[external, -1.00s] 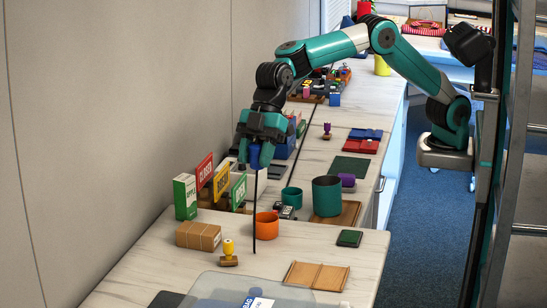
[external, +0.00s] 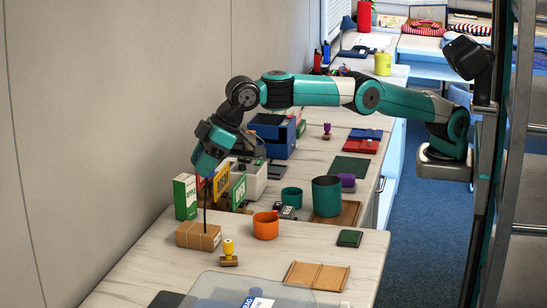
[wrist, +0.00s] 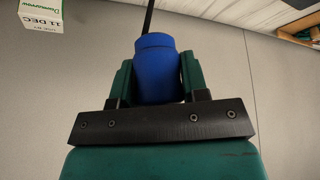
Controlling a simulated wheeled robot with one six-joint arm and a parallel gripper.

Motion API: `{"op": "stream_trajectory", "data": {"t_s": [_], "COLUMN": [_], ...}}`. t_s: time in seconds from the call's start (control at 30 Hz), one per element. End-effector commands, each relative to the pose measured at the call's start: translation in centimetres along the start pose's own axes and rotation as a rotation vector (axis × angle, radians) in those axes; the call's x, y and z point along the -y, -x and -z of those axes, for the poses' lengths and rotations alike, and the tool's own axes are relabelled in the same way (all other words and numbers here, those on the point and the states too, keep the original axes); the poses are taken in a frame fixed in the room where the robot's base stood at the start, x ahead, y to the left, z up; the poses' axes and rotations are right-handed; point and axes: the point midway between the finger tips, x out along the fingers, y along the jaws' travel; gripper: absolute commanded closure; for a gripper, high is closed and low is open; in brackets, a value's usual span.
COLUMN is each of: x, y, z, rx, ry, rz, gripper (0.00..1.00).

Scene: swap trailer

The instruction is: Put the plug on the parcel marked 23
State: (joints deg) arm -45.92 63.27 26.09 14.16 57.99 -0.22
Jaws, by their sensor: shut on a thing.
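My gripper (external: 207,168) is shut on the blue plug, high above the counter at the left. In the wrist view the blue plug (wrist: 157,72) sits between the two green fingers (wrist: 155,85), with a black cord (wrist: 148,17) running away from it. In the external view the cord hangs straight down from my gripper to the top of a brown parcel (external: 197,240), or just in front of or behind it; contact is unclear. The parcel lies flat on the counter. No number on it is legible.
A green-and-white box (external: 185,197) and upright signs (external: 238,191) stand close behind the parcel. A yellow-handled stamp (external: 228,252) and an orange bowl (external: 266,226) stand to its right. A clear-lidded tray (external: 225,287) lies in front. The counter left of the parcel is bare.

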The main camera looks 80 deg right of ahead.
Motion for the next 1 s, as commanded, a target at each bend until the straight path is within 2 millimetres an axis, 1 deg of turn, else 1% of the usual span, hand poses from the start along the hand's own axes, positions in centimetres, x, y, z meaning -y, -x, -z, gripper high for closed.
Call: {"op": "stream_trajectory", "data": {"t_s": [0.03, 0.2, 0.3, 0.57, 0.8, 1.0], "x": [-0.1, -0.1, 0.0, 0.0, 0.0, 0.0], "y": [-1.9, -5.3, -6.8, -8.6, -11.4, -11.6], "z": [-1.2, -3.4, -4.4, -5.5, -7.3, -7.4], "rx": [0.003, 0.002, 0.001, 0.000, 0.000, -0.001], "ry": [-0.001, 0.001, 0.000, 0.000, 0.000, 0.000], "rz": [-0.002, -0.001, 0.000, 0.000, 0.000, 0.001], "gripper": [0.82, 0.82, 0.82, 0.82, 0.82, 0.82]}}
